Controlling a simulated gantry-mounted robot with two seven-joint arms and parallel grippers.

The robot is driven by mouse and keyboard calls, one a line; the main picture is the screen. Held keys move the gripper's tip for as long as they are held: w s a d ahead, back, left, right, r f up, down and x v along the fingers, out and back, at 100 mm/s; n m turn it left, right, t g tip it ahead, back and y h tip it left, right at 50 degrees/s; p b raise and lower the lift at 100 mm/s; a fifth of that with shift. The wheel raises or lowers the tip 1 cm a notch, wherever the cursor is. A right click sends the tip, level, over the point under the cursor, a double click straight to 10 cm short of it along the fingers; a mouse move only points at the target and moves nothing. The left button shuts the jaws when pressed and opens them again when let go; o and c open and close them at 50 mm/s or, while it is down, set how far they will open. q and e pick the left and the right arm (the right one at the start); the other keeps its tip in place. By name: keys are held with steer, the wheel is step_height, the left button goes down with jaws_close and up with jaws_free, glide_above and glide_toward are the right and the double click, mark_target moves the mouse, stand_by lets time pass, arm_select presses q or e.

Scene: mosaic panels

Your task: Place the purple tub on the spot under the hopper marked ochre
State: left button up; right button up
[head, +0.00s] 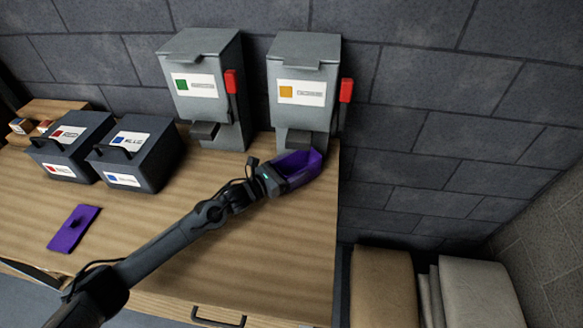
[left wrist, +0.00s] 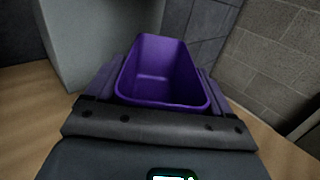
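The purple tub (head: 302,166) is at the foot of the hopper with the ochre label (head: 301,92), at the right end of the bench. My left gripper (head: 275,180) reaches it from the left, with its fingers at the tub's near end. In the left wrist view the tub (left wrist: 162,68) is upright and empty, with the fingers along both its sides. The gripper looks shut on it. The spot under the hopper is hidden, and I cannot tell whether the tub rests on it. My right gripper is not in view.
A hopper with a green label (head: 205,86) stands to the left. The bench's right edge is close to the tub.

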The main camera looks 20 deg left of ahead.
arm_select(q)
steer(key=shift+o, duration=1.3)
steer(key=shift+r, duration=0.15)
steer(key=p+v, duration=0.1)
steer(key=v, duration=1.1)
steer(key=shift+p, duration=0.3)
